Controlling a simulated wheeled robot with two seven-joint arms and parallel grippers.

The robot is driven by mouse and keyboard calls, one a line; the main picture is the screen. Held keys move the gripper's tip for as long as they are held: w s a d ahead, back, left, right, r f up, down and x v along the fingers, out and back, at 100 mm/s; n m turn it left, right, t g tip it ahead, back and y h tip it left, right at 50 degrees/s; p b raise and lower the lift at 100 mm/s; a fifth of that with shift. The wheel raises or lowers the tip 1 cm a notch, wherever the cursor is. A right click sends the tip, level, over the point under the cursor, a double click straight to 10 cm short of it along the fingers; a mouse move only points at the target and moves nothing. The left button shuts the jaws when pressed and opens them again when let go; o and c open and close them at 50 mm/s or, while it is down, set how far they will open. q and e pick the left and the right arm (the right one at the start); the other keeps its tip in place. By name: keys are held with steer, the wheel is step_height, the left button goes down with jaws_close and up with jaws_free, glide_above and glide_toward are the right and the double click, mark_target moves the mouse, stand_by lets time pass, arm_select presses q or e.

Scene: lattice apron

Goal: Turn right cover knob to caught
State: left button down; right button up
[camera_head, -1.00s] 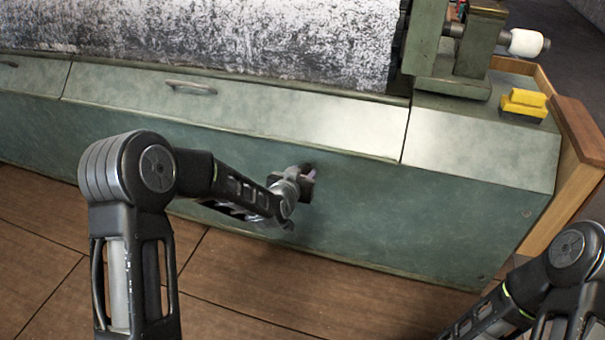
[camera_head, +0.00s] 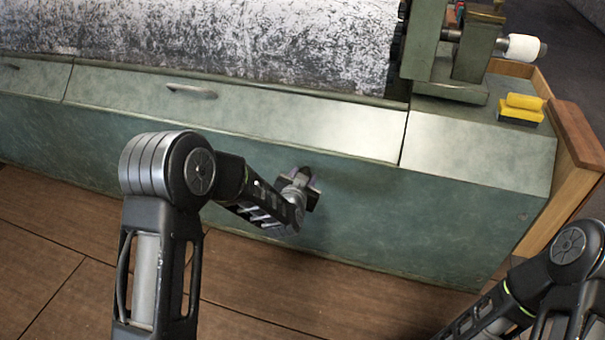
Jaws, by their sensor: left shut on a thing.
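The green machine's front panel (camera_head: 400,215) runs across the view below a sloped cover (camera_head: 290,115). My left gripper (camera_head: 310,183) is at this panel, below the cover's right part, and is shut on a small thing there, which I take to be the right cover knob. The gripper hides most of the knob, so its turn cannot be read. Of my right arm (camera_head: 545,285) only links show at the lower right; its gripper is out of the view.
A large speckled roller (camera_head: 200,35) lies behind the cover. A cover handle (camera_head: 191,91) sits left of the gripper. A yellow block-like tool (camera_head: 521,108) rests on the machine's right end, beside a wooden board (camera_head: 577,135). The wood floor (camera_head: 60,240) in front is clear.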

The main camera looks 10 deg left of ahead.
arm_select(q)
steer(key=shift+d+f+m+t+y+p, duration=0.2)
steer(key=shift+m+t+y, duration=0.5)
steer(key=shift+m, duration=1.2)
steer(key=shift+d+f+m+t+y+p, duration=0.15)
steer(key=shift+m+t+y, duration=0.3)
steer(key=shift+m+y, duration=1)
steer(key=shift+d+f+m+t+y+p, duration=0.1)
steer(key=shift+f+m+t+y+p, duration=0.35)
steer(key=shift+m, duration=1.9)
steer(key=shift+r, duration=0.3)
steer(key=c, duration=0.9)
jaws_free()
